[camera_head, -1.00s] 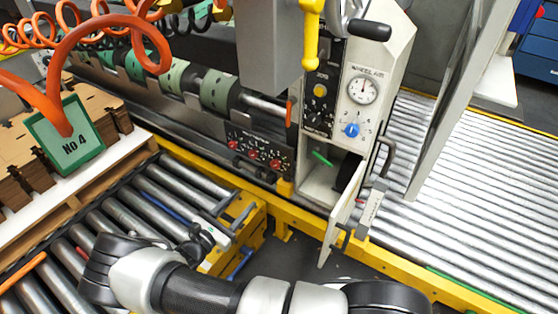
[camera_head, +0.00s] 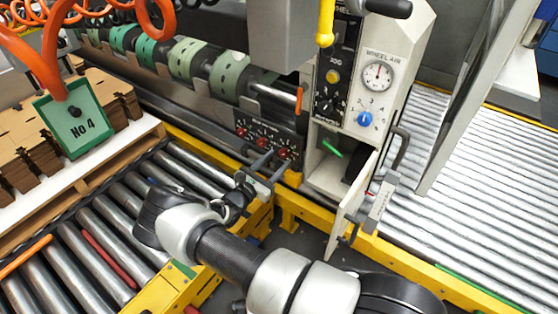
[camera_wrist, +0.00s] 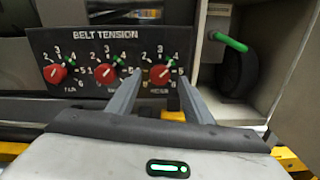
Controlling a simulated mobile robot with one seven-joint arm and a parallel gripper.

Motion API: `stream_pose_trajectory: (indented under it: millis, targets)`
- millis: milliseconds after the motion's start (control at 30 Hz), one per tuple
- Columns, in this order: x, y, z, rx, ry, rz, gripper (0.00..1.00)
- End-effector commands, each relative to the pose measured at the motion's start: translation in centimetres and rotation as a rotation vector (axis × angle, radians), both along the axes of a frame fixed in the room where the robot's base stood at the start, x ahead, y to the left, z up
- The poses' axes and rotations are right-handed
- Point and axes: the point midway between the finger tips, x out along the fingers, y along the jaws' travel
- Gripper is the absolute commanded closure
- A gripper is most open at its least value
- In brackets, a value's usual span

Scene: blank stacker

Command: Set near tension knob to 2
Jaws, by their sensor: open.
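The black belt tension panel (camera_wrist: 108,62) has three red knobs in a row, and it also shows in the head view (camera_head: 252,128). The rightmost red knob (camera_wrist: 158,75) has a blurred label that seems to read near; in the head view it is the right one (camera_head: 285,153). A green mark sits at its upper right, around 4 on its dial. My gripper (camera_wrist: 160,78) is open and empty, its two fingers pointing at the panel with the tips on either side of this knob. I cannot tell whether they touch it. In the head view my gripper (camera_head: 268,168) is just below the panel.
The middle knob (camera_wrist: 105,76) is close to my left finger. Right of the panel is an open cabinet (camera_head: 325,178) with a green-handled part; its door (camera_head: 350,205) stands open. A yellow rail (camera_head: 405,258) and rollers (camera_head: 125,215) lie below.

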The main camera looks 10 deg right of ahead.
Motion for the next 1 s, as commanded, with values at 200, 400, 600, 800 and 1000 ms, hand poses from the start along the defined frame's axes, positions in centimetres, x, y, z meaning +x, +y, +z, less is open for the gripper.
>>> stream_pose_trajectory:
  millis: [200, 400, 600, 800, 1000]
  targets:
    - [1.31, -1.27, -0.05, 0.000, 0.000, 0.000, 0.53]
    - [1.46, -1.42, 0.02, 0.000, 0.000, 0.000, 0.53]
    - [1.44, -1.40, 0.02, 0.000, 0.000, 0.000, 0.70]
    - [1.43, -1.39, 0.02, 0.000, 0.000, 0.000, 0.95]
    - [1.43, -1.39, 0.02, -0.014, 0.016, 0.000, 0.94]
